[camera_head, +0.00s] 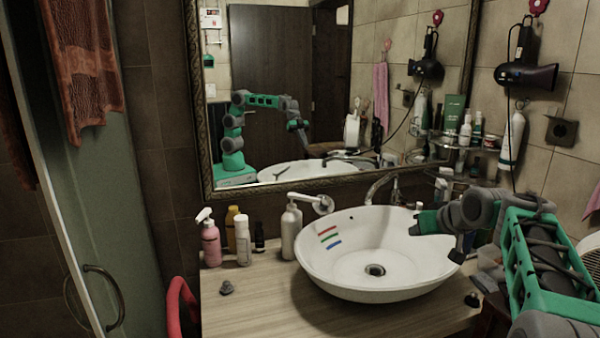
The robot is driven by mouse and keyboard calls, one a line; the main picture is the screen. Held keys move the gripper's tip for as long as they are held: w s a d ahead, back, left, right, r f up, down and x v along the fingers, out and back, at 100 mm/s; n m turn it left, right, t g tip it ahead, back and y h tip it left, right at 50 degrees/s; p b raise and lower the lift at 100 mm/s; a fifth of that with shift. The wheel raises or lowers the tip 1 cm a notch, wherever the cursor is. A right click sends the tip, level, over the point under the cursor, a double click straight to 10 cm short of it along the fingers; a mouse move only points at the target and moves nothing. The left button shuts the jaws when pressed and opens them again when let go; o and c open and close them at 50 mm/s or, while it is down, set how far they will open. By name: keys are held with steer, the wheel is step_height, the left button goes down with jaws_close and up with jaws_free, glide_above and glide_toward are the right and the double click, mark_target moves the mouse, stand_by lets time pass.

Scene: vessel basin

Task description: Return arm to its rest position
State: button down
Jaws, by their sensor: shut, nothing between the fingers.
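My arm comes in from the right edge, green and grey, and is bent over the right side of the white vessel basin (350,285). My gripper (414,230) points left above the basin's right rim. It is small in view, its fingers are together, and it holds nothing. The arm hides part of the basin's right rim and the counter behind it. The mirror (300,110) shows a reflection of my arm.
A wooden counter (245,305) carries the basin, a pink spray bottle (210,245), a white pump bottle (291,232) and other bottles. A tap (375,188) stands behind the basin. A hair dryer (525,75) hangs on the right wall. A red chair-like frame (176,300) stands at lower left.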

steer(key=s+a+f+g+p, duration=0.1)
steer(key=s+a+f+g, duration=0.1)
steer(key=s+a+f, duration=0.5)
steer(key=s+a+g+p, duration=0.15)
steer(key=s+a, duration=0.35)
steer(key=s, duration=0.5)
steer(key=s+a+f+g+h, duration=0.1)
steer(key=s+f, duration=0.2)
steer(key=s, duration=0.4)
steer(key=s+a+f+m+g+h, duration=0.1)
steer(key=s+f+g, duration=0.1)
steer(key=s+f, duration=0.2)
steer(key=s, duration=0.3)
steer(key=shift+s+f, duration=0.2)
steer(key=shift+f, duration=0.1)
